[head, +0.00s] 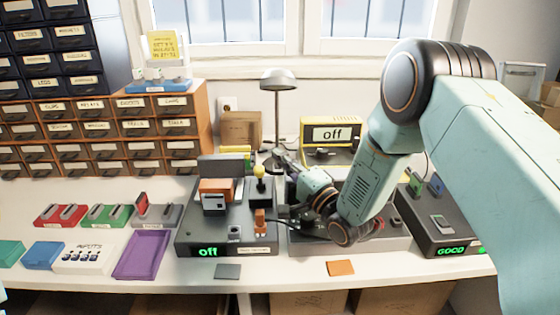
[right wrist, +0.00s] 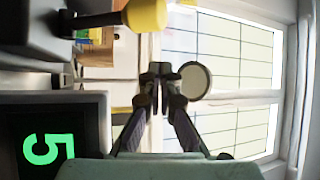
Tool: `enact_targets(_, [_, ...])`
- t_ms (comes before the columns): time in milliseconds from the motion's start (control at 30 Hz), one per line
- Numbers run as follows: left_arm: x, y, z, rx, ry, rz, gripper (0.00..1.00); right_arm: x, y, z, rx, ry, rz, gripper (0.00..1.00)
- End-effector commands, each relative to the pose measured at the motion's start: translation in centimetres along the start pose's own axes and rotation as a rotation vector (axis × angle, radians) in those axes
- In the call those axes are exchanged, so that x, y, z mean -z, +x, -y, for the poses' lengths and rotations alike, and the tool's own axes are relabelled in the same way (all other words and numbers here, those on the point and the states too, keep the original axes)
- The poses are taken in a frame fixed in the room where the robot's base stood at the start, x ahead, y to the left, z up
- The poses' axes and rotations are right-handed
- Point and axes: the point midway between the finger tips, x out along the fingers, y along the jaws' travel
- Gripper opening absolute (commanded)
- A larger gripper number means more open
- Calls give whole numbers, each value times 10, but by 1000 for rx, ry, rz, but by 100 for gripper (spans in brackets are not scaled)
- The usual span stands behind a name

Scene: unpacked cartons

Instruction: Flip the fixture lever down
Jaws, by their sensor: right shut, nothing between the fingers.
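The test fixture (head: 226,235) is a dark box on the bench with a green "off" display at its front. Its lever, with a yellow ball knob (head: 259,172), stands up from a black block at the fixture's right rear. The knob also shows at the top of the right wrist view (right wrist: 147,15). My right gripper (head: 280,158) is shut and empty, just right of the knob and a little above it. In the right wrist view its closed fingertips (right wrist: 161,72) are apart from the knob. My left gripper is out of view.
An orange-brown clamp block (head: 216,190) stands on the fixture, left of the lever. Behind are a grey lamp (head: 279,80) and a yellow meter (head: 331,132) reading "off". A dark box (head: 445,225) reading "GOOD" stands right. A purple tray (head: 142,254) lies left.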

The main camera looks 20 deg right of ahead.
Motion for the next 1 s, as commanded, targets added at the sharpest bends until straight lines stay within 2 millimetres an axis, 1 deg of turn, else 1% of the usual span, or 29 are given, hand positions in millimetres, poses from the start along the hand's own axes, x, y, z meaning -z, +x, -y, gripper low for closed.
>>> enact_targets(100, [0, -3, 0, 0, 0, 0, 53, 3, 3, 5, 2, -1, -1, 0])
enact_targets(200, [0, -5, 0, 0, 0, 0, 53, 2, -20, -1, -4, 3, -4, 0])
enact_targets(400, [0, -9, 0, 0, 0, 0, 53, 0, -58, -7, -3, 2, -4, 0])
enact_targets(500, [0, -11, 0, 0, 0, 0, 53, -1, -74, -10, -2, 2, -4, 0])
enact_targets(600, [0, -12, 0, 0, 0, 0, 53, -1, -86, -12, -2, 1, -3, 0])
enact_targets(767, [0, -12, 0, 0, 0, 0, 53, -2, -96, -14, 0, 0, -1, 0])
enact_targets(1000, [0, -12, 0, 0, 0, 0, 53, -1, -97, -14, 1, -1, -1, 0])
